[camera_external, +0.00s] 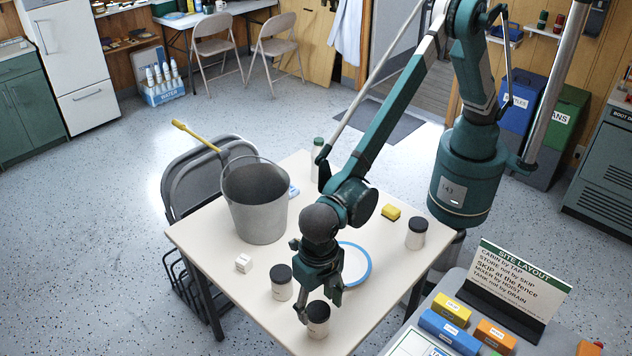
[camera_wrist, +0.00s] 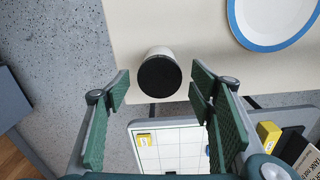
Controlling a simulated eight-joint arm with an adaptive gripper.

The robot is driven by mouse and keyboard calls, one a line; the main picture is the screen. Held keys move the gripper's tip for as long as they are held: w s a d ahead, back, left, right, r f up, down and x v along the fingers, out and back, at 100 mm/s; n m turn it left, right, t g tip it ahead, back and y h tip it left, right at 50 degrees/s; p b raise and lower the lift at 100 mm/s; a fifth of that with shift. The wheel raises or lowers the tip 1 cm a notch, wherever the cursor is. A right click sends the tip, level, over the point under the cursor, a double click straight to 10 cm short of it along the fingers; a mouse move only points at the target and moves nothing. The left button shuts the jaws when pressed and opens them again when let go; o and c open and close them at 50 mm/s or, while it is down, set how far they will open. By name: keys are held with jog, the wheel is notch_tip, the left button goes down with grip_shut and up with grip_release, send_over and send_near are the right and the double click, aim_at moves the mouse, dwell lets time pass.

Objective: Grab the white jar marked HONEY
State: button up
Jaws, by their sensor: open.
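Three white jars with black lids stand upright on the table: a front jar (camera_external: 318,327), one to its left (camera_external: 281,288) and one at the right (camera_external: 415,238). Their labels are too small to read, so I cannot tell which is marked HONEY. My gripper (camera_external: 319,300) is open and low at the front jar, partly covering it. In the wrist view, a jar with a black lid (camera_wrist: 158,75) is just beyond and between the open fingertips (camera_wrist: 160,92), with nothing gripped. Its label is hidden there.
The front jar is near the table's front edge. A side table holds small boxes (camera_external: 449,330) and a sign (camera_external: 520,280).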

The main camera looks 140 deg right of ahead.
jog(key=shift+f, duration=1.3)
jog(key=shift+f, duration=0.1)
jog(key=shift+f+b, duration=0.9)
jog(key=shift+f, duration=1.6)
jog(key=shift+c, duration=0.7)
jog(key=c, duration=1)
